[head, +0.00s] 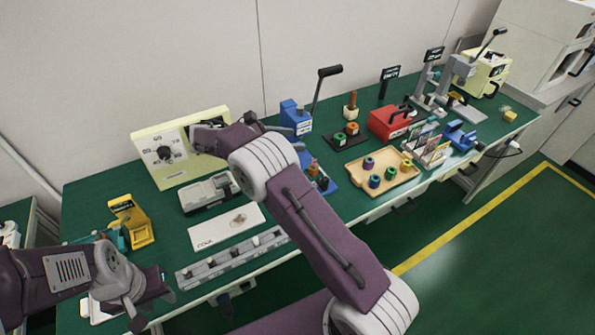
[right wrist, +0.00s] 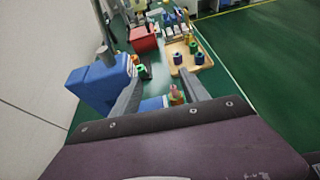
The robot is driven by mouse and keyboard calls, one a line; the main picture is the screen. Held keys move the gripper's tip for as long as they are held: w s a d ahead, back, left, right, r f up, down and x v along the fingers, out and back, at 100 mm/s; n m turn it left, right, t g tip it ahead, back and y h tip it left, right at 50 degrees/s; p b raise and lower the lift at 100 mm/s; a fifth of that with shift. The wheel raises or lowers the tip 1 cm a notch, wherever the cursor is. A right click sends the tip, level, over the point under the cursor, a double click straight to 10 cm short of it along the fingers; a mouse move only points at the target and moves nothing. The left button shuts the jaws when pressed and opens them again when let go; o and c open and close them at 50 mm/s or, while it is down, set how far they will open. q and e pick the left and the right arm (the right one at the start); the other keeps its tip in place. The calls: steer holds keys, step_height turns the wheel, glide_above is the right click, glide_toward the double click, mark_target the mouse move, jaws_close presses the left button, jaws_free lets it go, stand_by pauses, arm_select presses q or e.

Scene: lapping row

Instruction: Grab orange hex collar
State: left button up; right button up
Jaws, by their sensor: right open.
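An orange hex collar (head: 352,128) sits on a black plate (head: 358,139) on the green bench, beside a green collar (head: 340,139). In the right wrist view the orange collar (right wrist: 135,58) is small, behind the green collar (right wrist: 143,71), near the left fingertip. My right gripper (right wrist: 160,73) is open and empty, pointing along the bench past the blue press. In the head view its fingers are hard to make out behind my wrist. My left gripper (head: 152,302) hangs at the bench's front left, its fingers apart and empty, away from the collars.
A blue lever press (head: 296,118) stands left of the black plate. A wooden tray (head: 354,174) with several coloured collars lies in front of it, and a red box (head: 388,122) to its right. A white panel (head: 212,233) and grey rail (head: 226,261) lie at the front left.

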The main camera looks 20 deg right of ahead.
step_height(320, 180, down, 2)
steer(key=s, duration=0.2)
steer(key=b, duration=0.1)
glide_toward(311, 166)
steer(key=shift+s+d+f+n, duration=0.35)
steer(key=shift+d+n, duration=0.05)
steer(key=shift+d, duration=0.15)
steer(key=shift+d+f, duration=0.1)
steer(key=shift+d, duration=1.1)
steer(key=shift+x, duration=2.65)
steer(key=shift+w+a, duration=0.1)
jaws_close()
